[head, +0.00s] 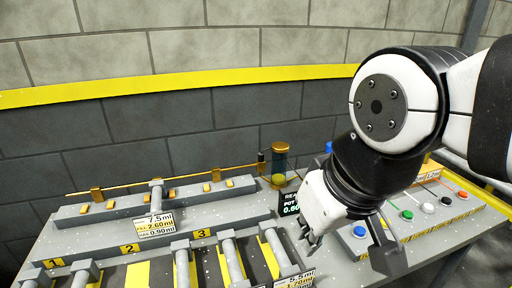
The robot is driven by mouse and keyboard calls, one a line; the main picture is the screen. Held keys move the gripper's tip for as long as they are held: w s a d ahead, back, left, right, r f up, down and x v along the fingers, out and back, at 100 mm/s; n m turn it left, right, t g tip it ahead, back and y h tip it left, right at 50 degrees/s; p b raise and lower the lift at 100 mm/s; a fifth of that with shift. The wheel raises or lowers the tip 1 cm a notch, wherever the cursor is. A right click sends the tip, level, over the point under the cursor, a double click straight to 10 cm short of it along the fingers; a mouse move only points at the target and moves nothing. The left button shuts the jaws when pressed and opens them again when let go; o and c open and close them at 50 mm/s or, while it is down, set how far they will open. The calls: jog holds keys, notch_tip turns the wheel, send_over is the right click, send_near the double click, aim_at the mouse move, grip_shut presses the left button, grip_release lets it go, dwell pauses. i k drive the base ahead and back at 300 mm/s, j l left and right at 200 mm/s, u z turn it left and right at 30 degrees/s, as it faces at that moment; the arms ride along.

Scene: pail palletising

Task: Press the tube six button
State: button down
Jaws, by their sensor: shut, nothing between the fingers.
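A grey sloped panel at the right carries a row of coloured buttons: a blue button (359,232), a green button (407,215), a black button (446,201) and a red button (462,195). Their labels on the yellow strip are too small to read, so I cannot tell which one is for tube six. My gripper (311,242) is shut and empty, pointing down over the bench just left of the blue button. My arm and wrist hide part of the panel and the bench behind it.
Grey tubes lie on the bench (60,232) beside yellow plates numbered 1 (53,264), 2 (129,248) and 3 (202,233). A raised rail with a yellow rod (200,178) runs behind them. A dark display (291,205) stands left of my gripper. A brick wall closes the back.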

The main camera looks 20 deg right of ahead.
aim_at(463, 194)
jog(key=z, duration=1.85)
